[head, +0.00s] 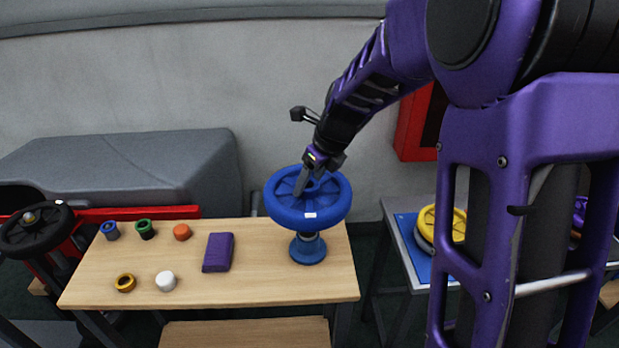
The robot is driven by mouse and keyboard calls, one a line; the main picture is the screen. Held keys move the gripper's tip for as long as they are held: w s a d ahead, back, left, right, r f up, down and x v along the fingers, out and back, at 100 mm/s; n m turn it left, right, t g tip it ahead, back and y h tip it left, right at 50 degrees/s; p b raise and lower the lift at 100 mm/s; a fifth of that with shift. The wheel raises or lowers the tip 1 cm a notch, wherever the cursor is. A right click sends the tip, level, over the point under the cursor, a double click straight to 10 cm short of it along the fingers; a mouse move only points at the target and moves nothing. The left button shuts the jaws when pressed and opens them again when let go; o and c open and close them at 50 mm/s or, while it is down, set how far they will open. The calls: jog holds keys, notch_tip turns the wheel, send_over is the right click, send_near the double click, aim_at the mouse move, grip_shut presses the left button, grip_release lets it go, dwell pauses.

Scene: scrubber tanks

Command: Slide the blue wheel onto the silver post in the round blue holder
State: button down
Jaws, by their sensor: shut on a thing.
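The blue wheel (279,212) is a wide spoked disc in the head view, at the right part of the table. My gripper (301,186) reaches down from above and is shut on the wheel near its hub. The round blue holder (308,252) stands on the table directly below the wheel in the picture. A small light piece, possibly the silver post (307,236), shows between wheel and holder. The wheel hides most of the post, so I cannot tell whether the post is inside the wheel's hole.
The wooden table (285,285) also bears a purple block (218,252), a white cylinder (165,281) and several small coloured rings on the left. A yellow wheel (459,224) sits on another table at right. A black wheel (37,229) stands at far left.

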aim_at(309, 200)
dwell(0.4)
jog(key=shift+f, duration=0.45)
jog(key=shift+f, duration=0.15)
jog(key=shift+f+b, duration=0.5)
jog(key=shift+f, duration=0.25)
jog(key=shift+f+b, duration=0.8)
jog(key=shift+f, duration=0.6)
dwell(1.2)
jog(key=shift+f+p, duration=0.75)
jog(key=shift+p, duration=0.2)
dwell(2.7)
